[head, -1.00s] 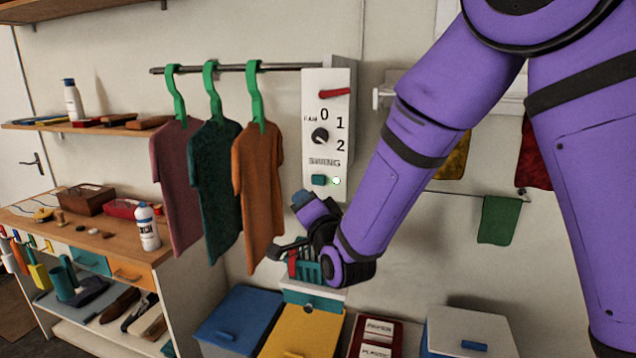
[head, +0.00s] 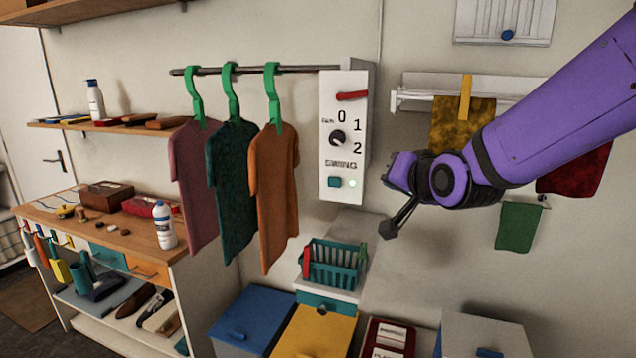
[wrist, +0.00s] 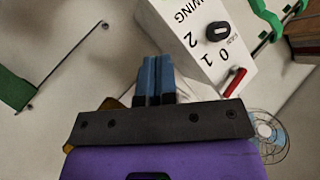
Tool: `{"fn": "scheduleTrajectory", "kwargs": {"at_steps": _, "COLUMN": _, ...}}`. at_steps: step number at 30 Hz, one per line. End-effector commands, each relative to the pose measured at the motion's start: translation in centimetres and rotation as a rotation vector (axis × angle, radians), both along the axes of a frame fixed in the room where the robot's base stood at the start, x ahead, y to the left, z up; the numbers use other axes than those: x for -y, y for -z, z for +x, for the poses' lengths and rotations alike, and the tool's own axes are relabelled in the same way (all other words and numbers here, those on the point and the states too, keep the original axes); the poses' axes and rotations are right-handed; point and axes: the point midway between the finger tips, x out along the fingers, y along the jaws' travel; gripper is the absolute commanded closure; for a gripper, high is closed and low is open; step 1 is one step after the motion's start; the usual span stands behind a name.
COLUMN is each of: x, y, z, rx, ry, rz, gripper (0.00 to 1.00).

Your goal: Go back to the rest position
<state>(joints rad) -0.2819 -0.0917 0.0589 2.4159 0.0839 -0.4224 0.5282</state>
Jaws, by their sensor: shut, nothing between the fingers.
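My gripper (head: 388,232) is at the end of my purple arm, in the air just right of the white control box in the head view. In the wrist view its two blue-grey fingers (wrist: 155,78) lie side by side with nothing between them. The gripper is shut and empty, apart from the box. The white control box (head: 345,110) has a red lever, a black knob, a teal button and a lit round light; it also shows in the wrist view (wrist: 190,50).
Three shirts (head: 272,185) hang on green hangers left of the box. A teal basket (head: 338,268) stands below. Blue and yellow bins (head: 250,310) line the floor. Cloths (head: 520,228) hang at the right. A workbench (head: 110,235) stands at the left.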

Motion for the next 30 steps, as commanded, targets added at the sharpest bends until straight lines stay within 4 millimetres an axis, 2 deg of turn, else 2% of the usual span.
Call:
{"fn": "scheduleTrajectory", "kwargs": {"at_steps": 1, "x": 1.5, "y": -0.8, "z": -1.2, "rx": -0.028, "ry": 0.007, "rz": -0.042, "gripper": 1.00}}
{"fn": "scheduleTrajectory", "kwargs": {"at_steps": 3, "x": 3.4, "y": -1.1, "z": -2.9, "rx": -0.082, "ry": 0.008, "rz": -0.108, "gripper": 1.00}}
{"fn": "scheduleTrajectory", "kwargs": {"at_steps": 8, "x": 7.3, "y": -1.7, "z": -7.6, "rx": -0.213, "ry": 0.002, "rz": -0.245, "gripper": 1.00}}
{"fn": "scheduleTrajectory", "kwargs": {"at_steps": 12, "x": 10.4, "y": -1.8, "z": -12.5, "rx": -0.335, "ry": -0.016, "rz": -0.353, "gripper": 1.00}}
{"fn": "scheduleTrajectory", "kwargs": {"at_steps": 18, "x": 13.9, "y": -1.5, "z": -20.1, "rx": -0.511, "ry": -0.056, "rz": -0.475, "gripper": 1.00}}
{"fn": "scheduleTrajectory", "kwargs": {"at_steps": 21, "x": 15.0, "y": -1.3, "z": -23.2, "rx": -0.582, "ry": -0.079, "rz": -0.513, "gripper": 1.00}}
{"fn": "scheduleTrajectory", "kwargs": {"at_steps": 25, "x": 15.7, "y": -1.0, "z": -25.9, "rx": -0.646, "ry": -0.103, "rz": -0.544, "gripper": 1.00}}
{"fn": "scheduleTrajectory", "kwargs": {"at_steps": 30, "x": 15.7, "y": -1.0, "z": -26.1, "rx": -0.648, "ry": -0.104, "rz": -0.546, "gripper": 1.00}}
